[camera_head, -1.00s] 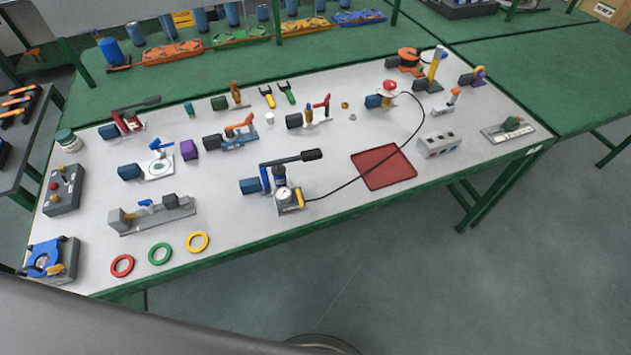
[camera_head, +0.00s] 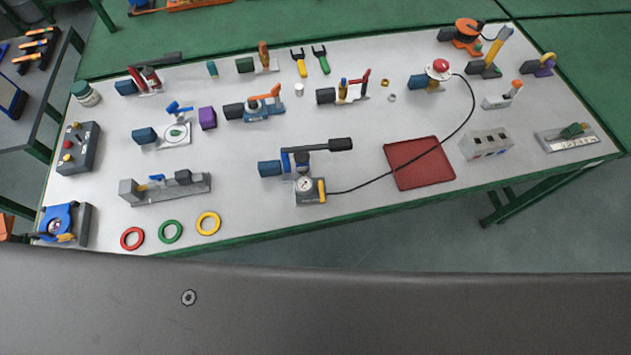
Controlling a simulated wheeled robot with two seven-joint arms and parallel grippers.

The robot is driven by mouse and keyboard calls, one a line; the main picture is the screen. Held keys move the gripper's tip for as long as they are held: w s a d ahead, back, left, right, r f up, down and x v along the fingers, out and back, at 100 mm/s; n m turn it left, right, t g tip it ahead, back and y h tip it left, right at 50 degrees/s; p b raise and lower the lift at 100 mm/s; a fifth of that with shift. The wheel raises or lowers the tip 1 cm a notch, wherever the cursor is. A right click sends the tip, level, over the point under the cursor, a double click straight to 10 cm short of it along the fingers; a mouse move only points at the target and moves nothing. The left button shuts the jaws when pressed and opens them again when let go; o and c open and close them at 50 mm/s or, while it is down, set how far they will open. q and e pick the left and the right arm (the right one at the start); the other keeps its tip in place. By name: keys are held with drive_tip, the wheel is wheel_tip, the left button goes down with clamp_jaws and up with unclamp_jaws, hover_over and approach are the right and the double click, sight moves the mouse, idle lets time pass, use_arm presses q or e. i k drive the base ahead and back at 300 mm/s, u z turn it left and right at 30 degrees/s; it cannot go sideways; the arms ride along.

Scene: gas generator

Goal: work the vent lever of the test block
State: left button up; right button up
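No part is labelled clearly enough to read as the test block. One candidate is the pump unit with a round gauge (camera_head: 305,185) at the front middle of the table. It has a long black-handled lever (camera_head: 325,146) lying about level and a small upright yellow lever (camera_head: 322,189) beside the gauge. A black hose runs from it to a fitting with a red top (camera_head: 438,69). Another candidate is the grey block with a small blue lever (camera_head: 158,178) at front left. Neither of my grippers is in view.
The white tabletop (camera_head: 245,185) carries several valve and lever fixtures. A red mat (camera_head: 419,163) lies right of the pump, the hose crossing it. Red, green and yellow rings (camera_head: 208,223) lie at the front edge. A grey button box (camera_head: 78,148) stands at left.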

sight(321, 184)
drive_tip(key=z, duration=1.55)
drive_tip(key=k, duration=1.45)
drive_tip(key=u, duration=1.5)
drive_tip(key=i, duration=1)
